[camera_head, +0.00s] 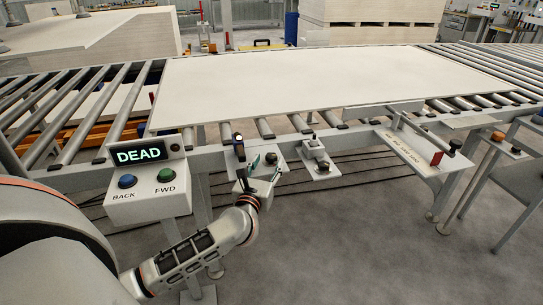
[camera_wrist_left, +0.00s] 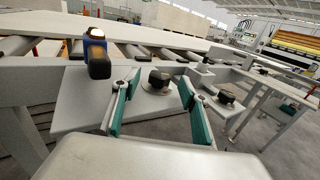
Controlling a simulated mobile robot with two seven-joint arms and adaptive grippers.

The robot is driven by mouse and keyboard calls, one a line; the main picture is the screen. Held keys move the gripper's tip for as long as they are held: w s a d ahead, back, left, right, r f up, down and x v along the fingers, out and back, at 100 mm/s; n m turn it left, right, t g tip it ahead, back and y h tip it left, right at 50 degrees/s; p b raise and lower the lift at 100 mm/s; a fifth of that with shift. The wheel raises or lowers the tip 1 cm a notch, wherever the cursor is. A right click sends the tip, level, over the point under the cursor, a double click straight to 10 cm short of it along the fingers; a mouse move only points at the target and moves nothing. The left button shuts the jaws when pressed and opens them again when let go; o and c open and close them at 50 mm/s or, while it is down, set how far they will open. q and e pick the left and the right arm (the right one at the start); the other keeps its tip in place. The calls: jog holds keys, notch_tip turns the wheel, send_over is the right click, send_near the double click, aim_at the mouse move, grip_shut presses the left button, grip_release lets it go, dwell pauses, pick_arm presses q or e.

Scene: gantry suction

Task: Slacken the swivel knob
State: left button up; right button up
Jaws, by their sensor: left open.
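A dark round knob (camera_head: 271,158) sits on a small pale bracket (camera_head: 243,187) below the conveyor edge. It also shows in the left wrist view (camera_wrist_left: 159,79), between and beyond my fingertips. A second dark knob (camera_head: 323,166) sits on another bracket to the right, and also shows in the left wrist view (camera_wrist_left: 227,97). I cannot tell from any label which one is the swivel knob. My left gripper (camera_head: 265,168) is open, its teal-padded fingers apart on either side of the nearer knob in the picture, with nothing held. My right gripper is out of view.
A pale board (camera_head: 320,80) lies on the roller conveyor. Left of the gripper is a control box (camera_head: 148,205) reading DEAD, with BACK and FWD buttons. A blue-and-black upright part (camera_wrist_left: 97,52) stands close to the left finger. A shelf with a red block (camera_head: 437,158) is at right.

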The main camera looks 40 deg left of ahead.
aim_at(270, 159)
pick_arm(q)
jog(key=x, duration=0.3)
jog(key=shift+w+a, duration=0.15)
jog(key=shift+w, duration=0.2)
jog(key=shift+w+a, duration=0.15)
jog(key=shift+w, duration=0.25)
jog(key=c, duration=1.1)
jog(key=shift+y, duration=0.3)
